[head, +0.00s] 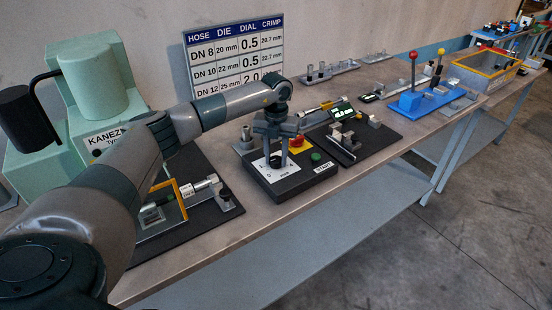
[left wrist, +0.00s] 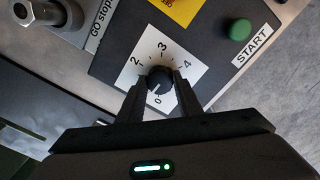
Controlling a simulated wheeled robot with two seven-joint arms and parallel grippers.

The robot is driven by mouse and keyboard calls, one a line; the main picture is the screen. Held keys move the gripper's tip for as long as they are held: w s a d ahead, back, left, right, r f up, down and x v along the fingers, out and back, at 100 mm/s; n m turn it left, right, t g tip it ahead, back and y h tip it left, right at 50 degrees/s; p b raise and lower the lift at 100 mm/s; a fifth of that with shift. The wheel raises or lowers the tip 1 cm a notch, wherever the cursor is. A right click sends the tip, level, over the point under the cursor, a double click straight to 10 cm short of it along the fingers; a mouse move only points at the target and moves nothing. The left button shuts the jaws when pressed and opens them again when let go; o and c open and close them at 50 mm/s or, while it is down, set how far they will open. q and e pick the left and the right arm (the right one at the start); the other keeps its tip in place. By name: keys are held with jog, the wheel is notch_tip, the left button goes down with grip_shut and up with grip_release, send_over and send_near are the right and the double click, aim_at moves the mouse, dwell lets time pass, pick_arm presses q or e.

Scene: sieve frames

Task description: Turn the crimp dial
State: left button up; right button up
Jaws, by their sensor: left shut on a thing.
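The crimp dial (left wrist: 160,78) is a round black knob on a white scale plate (left wrist: 172,50) marked 0, 2, 3 and 4, with any 1 not readable. My left gripper (left wrist: 160,86) has its two dark fingers on either side of the knob and is shut on it. The knob's pointer is too small to read for sure. In the head view the left gripper (head: 276,160) points down onto the dark control box (head: 300,183), and its fingers mostly hide the dial. My right gripper is in neither view.
A green START button (head: 315,157) and a yellow-and-red stop panel (head: 299,141) sit beside the dial. A wall chart (head: 236,62) lists hose, die, dial and crimp values. The green machine (head: 100,85) stands left; fixtures with a caliper-like tool (head: 330,105) lie right.

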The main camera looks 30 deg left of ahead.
aim_at(276, 159)
pick_arm(q)
jog(key=shift+r+n, duration=0.1)
jog(key=shift+n, duration=0.2)
jog(key=o, duration=1)
jog(key=shift+o, duration=0.2)
jog(key=shift+r+b, duration=0.4)
jog(key=shift+r, duration=0.3)
notch_tip(276, 159, up, 16)
jog(key=b, duration=0.4)
jog(key=shift+b, duration=0.35)
jog(key=shift+f, duration=0.15)
